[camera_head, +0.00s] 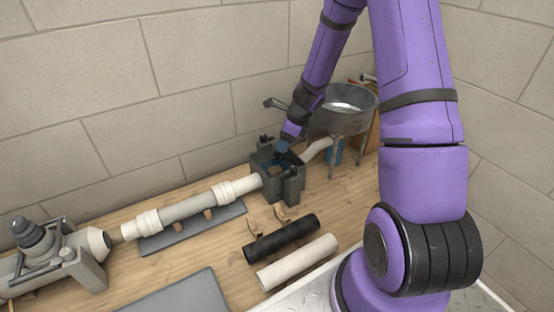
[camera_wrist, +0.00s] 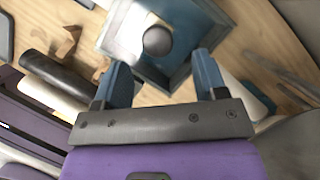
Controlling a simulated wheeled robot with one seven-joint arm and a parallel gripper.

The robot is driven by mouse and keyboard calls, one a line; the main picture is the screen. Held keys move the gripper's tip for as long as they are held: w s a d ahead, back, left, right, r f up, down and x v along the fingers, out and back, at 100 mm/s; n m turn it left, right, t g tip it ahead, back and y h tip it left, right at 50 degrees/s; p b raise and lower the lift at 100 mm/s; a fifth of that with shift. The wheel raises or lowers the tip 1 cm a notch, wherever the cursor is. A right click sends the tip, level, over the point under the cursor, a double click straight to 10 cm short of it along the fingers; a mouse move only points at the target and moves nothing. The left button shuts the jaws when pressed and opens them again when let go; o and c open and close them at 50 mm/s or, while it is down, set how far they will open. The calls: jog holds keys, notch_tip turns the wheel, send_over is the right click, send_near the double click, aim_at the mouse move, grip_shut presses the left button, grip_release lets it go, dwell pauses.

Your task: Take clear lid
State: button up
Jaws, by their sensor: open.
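The clear lid (camera_wrist: 184,33) shows in the wrist view as a bluish, see-through square with a round grey knob (camera_wrist: 157,41) in its middle. It appears to lie on top of the dark grey box (camera_head: 291,188), which stands at the end of the white pipe in the head view. My gripper (camera_wrist: 163,72) is open. Its two blue fingers point toward the lid, one on each side of the picture, with the knob beyond and between the tips. The fingers are apart from the knob. In the head view my gripper (camera_head: 282,149) is right above the box and partly hides the lid.
A black pipe (camera_head: 281,239) and a white pipe (camera_head: 298,262) lie on the wooden bench in front of the box. A metal basin (camera_head: 343,118) stands close on the right. The pipe run (camera_head: 185,208) extends left. A block wall is behind.

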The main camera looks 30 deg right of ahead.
aim_at(277, 155)
jog(key=shift+a+x, duration=0.15)
jog(key=shift+x, duration=1.15)
jog(key=shift+a+x, duration=0.1)
jog(key=shift+x, duration=1.15)
jog(key=shift+w+r, duration=0.1)
jog(key=c, duration=1.1)
